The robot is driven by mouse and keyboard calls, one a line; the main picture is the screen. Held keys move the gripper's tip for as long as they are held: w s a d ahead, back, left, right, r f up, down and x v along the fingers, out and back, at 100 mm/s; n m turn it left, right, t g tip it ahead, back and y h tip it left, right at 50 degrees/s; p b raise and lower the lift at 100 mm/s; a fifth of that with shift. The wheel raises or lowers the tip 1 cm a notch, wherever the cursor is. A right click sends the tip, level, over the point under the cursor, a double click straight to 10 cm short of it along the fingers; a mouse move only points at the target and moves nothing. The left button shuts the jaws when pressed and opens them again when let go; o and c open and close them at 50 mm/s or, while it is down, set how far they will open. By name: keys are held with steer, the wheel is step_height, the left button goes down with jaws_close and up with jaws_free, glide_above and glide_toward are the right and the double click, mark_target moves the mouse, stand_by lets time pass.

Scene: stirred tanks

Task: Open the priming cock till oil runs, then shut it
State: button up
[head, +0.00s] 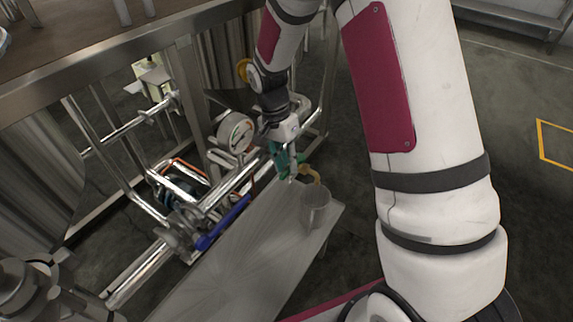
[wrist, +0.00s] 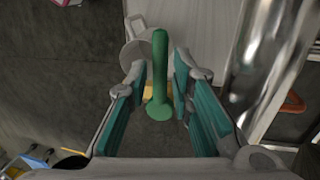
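The priming cock's green lever (wrist: 160,75) stands between the two fingers of my gripper (wrist: 163,78) in the wrist view. The fingers are open, with a narrow gap showing on each side of the lever. In the head view my gripper (head: 287,166) is at the pipework, and its fingers largely hide the lever. A brass-coloured curved spout (head: 309,173) shows just right of the fingers, above a grey metal cup (head: 315,208). The cup also shows partly behind the lever in the wrist view (wrist: 133,50). I see no oil running.
The cup stands on a grey metal bench (head: 235,270). A round gauge (head: 236,132) is close left of my gripper. A blue lever (head: 223,224) sits on the pipes to the lower left. Steel pipes and frame posts crowd the left side. Open floor (head: 510,110) lies to the right.

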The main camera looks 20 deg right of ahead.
steer(key=shift+f, duration=0.3)
jaws_close()
